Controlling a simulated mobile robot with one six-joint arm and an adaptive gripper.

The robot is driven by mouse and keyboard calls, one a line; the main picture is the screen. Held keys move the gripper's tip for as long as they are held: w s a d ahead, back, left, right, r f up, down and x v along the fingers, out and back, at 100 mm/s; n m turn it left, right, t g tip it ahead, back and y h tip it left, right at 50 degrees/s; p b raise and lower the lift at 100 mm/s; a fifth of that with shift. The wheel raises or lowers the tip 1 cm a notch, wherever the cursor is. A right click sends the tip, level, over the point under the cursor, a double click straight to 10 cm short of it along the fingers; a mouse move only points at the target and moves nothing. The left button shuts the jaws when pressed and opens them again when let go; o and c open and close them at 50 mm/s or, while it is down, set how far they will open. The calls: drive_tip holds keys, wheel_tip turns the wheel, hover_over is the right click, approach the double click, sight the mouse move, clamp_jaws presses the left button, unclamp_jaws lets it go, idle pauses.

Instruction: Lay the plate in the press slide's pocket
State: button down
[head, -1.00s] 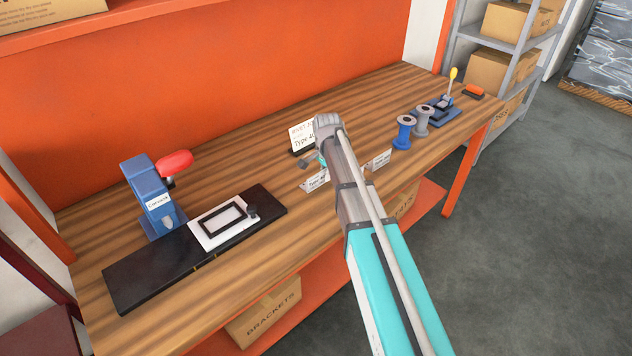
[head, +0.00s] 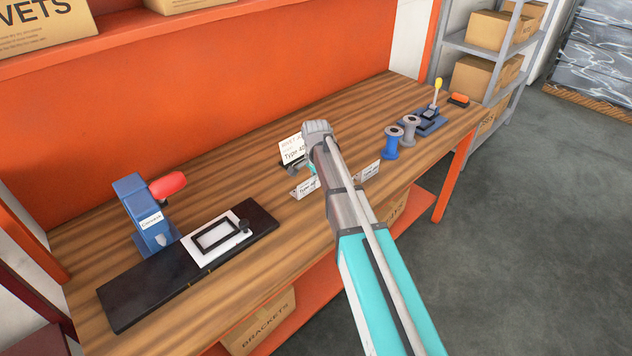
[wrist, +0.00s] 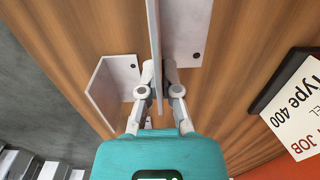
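The plate (wrist: 157,35) is thin and grey-white, seen nearly edge-on in the wrist view, standing between the two fingers of my gripper (wrist: 159,82). The fingers look close against both its faces. In the head view my own wrist covers the gripper and plate, over the middle of the bench. The press (head: 142,215) is blue with a red handle at the left of the bench. Its white slide (head: 191,244) lies on a black rail in front of it. The slide's pocket (head: 214,234) is a dark-rimmed rectangle, empty, with a black knob beside it.
Pale pieces with dark spots flank the plate, left (wrist: 112,92) and right (wrist: 190,35). A "Type 400" sign (wrist: 295,105) stands nearby. The bench between press and sign is clear.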

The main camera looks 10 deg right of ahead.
drive_tip(key=s+d+r+p, duration=0.1)
drive_tip(key=s+r+p, duration=0.8)
drive_tip(key=s, duration=0.5)
drive_tip(key=shift+r+p, duration=0.3)
drive_tip(key=shift+r, duration=0.4)
